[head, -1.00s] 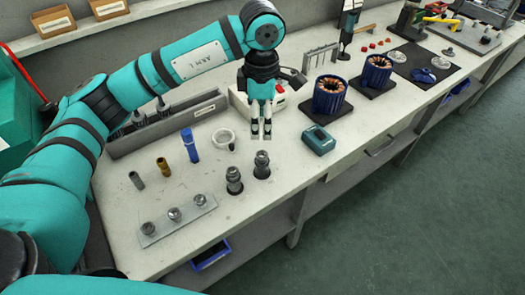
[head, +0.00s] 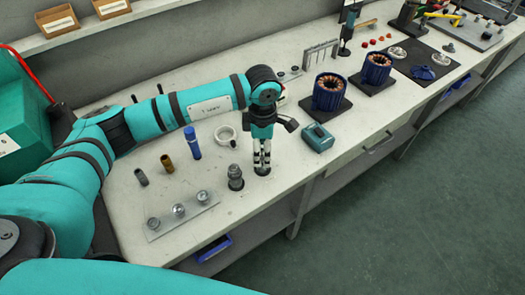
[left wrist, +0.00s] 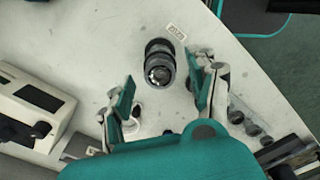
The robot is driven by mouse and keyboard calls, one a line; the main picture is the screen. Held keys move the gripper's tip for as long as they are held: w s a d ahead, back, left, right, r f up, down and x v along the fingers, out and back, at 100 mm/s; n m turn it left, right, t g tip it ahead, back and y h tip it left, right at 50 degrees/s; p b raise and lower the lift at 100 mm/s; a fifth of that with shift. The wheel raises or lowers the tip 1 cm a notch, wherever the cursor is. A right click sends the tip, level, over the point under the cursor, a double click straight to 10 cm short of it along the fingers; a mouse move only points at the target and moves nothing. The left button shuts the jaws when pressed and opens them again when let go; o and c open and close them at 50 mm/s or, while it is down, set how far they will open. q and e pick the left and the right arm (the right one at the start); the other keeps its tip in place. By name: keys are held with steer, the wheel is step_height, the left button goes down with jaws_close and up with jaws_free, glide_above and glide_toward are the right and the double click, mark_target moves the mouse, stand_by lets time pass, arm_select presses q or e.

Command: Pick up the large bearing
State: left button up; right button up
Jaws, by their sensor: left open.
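My left gripper (head: 262,160) is open and points down over the right one of two dark, stepped round parts. In the left wrist view that part (left wrist: 160,64) stands between the spread fingers of my left gripper (left wrist: 165,92), with bench showing on both sides. In the head view the fingers hide most of it. The other stepped part (head: 235,178) stands upright just left of the gripper. A pale ring (head: 225,134) lies behind it. No label names the large bearing, so I cannot tell for sure which part it is. My right gripper is not in view.
A plate (head: 182,217) with three small round metal parts lies at the front left. Blue (head: 192,143), brown (head: 167,163) and grey (head: 141,177) cylinders stand behind it. A teal box (head: 317,138) and two copper-wound stators are to the right. The bench's front edge is close.

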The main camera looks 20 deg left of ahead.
arm_select(q)
steer(key=c, duration=0.9)
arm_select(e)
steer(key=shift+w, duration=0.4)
arm_select(q)
steer(key=shift+r, duration=0.1)
steer(key=shift+w+r+b, duration=0.1)
steer(key=shift+r+b, duration=0.25)
steer(key=shift+r, duration=0.15)
step_height(320, 180, up, 2)
steer(key=shift+b, duration=0.45)
steer(key=shift+s+d+r+b, duration=0.3)
steer(key=shift+s+d+b, duration=0.6)
steer(key=shift+s, duration=1.55)
steer(key=shift+s+d+r+b, duration=0.35)
steer(key=shift+s+d, duration=1.1)
steer(key=shift+s, duration=0.95)
steer(key=shift+s+d+r+b, duration=0.3)
steer(key=shift+s+d+b, duration=0.6)
steer(key=shift+s, duration=1.55)
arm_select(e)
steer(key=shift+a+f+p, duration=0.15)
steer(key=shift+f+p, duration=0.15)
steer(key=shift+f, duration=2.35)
arm_select(q)
steer(key=shift+d, duration=0.2)
